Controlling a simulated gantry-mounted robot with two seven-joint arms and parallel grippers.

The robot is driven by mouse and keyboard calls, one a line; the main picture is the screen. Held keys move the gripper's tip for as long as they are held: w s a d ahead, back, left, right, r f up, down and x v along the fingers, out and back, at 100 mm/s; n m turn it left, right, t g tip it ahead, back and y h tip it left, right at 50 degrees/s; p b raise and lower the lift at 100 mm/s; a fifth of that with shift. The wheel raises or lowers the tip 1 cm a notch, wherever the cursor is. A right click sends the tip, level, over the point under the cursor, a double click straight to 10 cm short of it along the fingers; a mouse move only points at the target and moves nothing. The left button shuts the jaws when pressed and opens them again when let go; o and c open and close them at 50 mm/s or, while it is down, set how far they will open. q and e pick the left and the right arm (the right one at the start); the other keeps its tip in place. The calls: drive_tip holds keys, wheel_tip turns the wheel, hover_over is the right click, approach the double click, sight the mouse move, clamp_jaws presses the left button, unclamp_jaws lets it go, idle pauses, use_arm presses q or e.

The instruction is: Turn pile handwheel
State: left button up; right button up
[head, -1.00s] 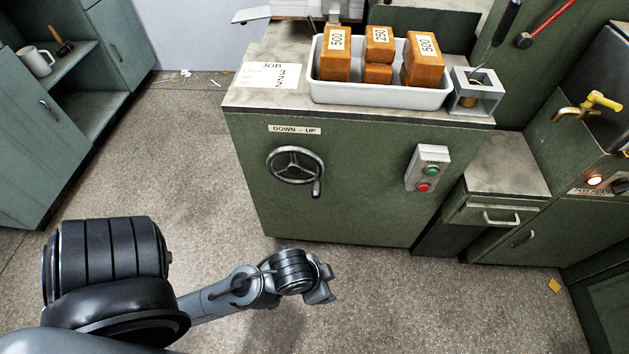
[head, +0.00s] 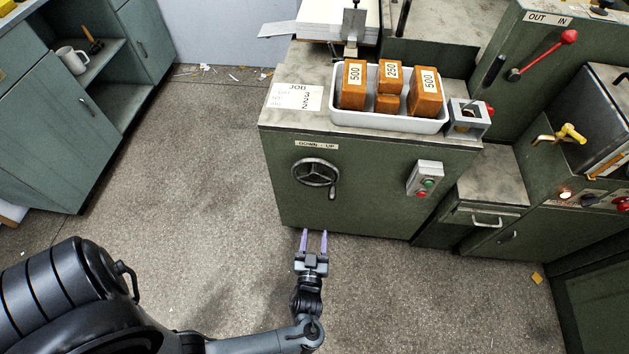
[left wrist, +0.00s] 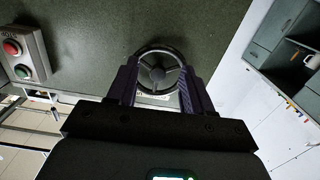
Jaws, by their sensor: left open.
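The pile handwheel (head: 315,173) is a dark three-spoked wheel on the green cabinet front, under a "DOWN - UP" label (head: 316,145). Its crank handle (head: 333,191) hangs at the wheel's lower right. My left gripper (head: 315,233) is open and empty, below the wheel and apart from it, with its two purple fingers pointing toward the cabinet. In the left wrist view the handwheel (left wrist: 160,72) shows between and beyond the fingers (left wrist: 158,90). The crank handle cannot be made out there. My right gripper is not seen.
A control box (head: 424,179) with green and red buttons sticks out right of the wheel. A white tray (head: 390,120) of orange blocks stands on the cabinet top. A drawer handle (head: 487,222) protrudes at the right.

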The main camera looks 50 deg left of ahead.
use_arm(q)
drive_tip(key=p, duration=0.2)
approach(332, 193)
wheel_tip(332, 193, down, 3)
drive_tip(key=s, duration=0.1)
drive_tip(key=shift+t, duration=0.3)
drive_tip(key=b+x, duration=0.1)
drive_tip(key=x, duration=0.2)
drive_tip(key=b+x, duration=0.1)
drive_tip(key=x, duration=0.2)
drive_tip(key=r+x, duration=0.1)
drive_tip(key=x, duration=0.3)
drive_tip(key=shift+w+d+b, duration=0.15)
drive_tip(key=shift+d+b, duration=0.05)
drive_tip(key=shift+b, duration=0.2)
drive_tip(key=shift+x, duration=0.85)
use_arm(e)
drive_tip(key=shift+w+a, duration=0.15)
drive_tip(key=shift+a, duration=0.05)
use_arm(q)
drive_tip(key=shift+r, duration=0.15)
drive_tip(key=shift+c, duration=0.4)
clamp_jaws()
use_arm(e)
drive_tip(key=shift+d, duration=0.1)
